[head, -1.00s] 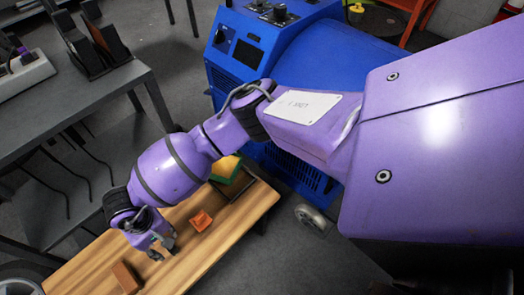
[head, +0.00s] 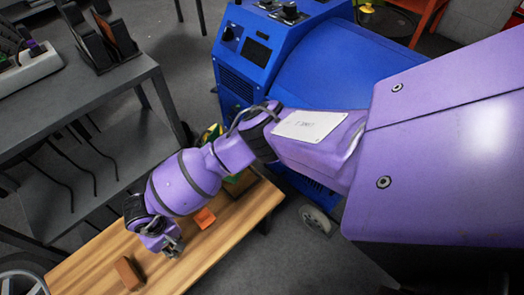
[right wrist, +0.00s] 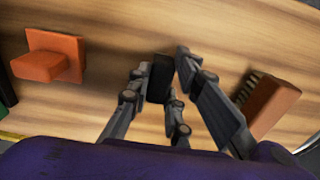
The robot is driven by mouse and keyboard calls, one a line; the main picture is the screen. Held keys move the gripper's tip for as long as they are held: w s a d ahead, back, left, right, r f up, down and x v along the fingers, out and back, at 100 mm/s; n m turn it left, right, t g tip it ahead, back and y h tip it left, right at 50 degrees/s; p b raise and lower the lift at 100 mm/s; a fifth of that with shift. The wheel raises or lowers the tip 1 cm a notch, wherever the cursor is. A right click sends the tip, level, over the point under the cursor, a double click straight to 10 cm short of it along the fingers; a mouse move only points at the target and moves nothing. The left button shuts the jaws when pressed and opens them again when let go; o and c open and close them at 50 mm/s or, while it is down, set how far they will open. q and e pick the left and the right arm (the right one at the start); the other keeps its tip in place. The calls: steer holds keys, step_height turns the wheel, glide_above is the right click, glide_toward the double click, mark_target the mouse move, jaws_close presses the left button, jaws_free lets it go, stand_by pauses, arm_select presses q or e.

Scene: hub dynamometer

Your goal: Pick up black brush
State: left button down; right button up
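A small black object, seemingly the black brush (right wrist: 160,80), lies on the wooden bench top (right wrist: 120,22) in the right wrist view. It sits between the fingers of my right gripper (right wrist: 163,75). The fingers are parted around it, with a narrow gap visible at the right finger. Bristles on it cannot be made out. In the head view my right gripper (head: 172,247) is low over the bench, and the black object is hidden there. My left gripper is not in view.
An orange block-like piece (right wrist: 48,58) lies left of the gripper, also in the head view (head: 204,217). A brown brush with dark bristles (right wrist: 270,104) lies to its right. A blue machine (head: 325,60) and a grey table (head: 110,90) stand nearby.

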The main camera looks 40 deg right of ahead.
steer(key=shift+w+a+r, duration=0.1)
steer(key=shift+w+r, duration=0.05)
steer(key=shift+r, duration=0.45)
jaws_close()
steer(key=r, duration=0.3)
steer(key=shift+w+d+p, duration=0.25)
steer(key=shift+p, duration=0.1)
steer(key=w+d+r, duration=0.6)
steer(key=d+r, duration=0.3)
steer(key=d, duration=0.2)
steer(key=shift+w+d, duration=0.2)
steer(key=shift+d, duration=0.15)
steer(key=shift+o, duration=1.7)
jaws_free()
jaws_close()
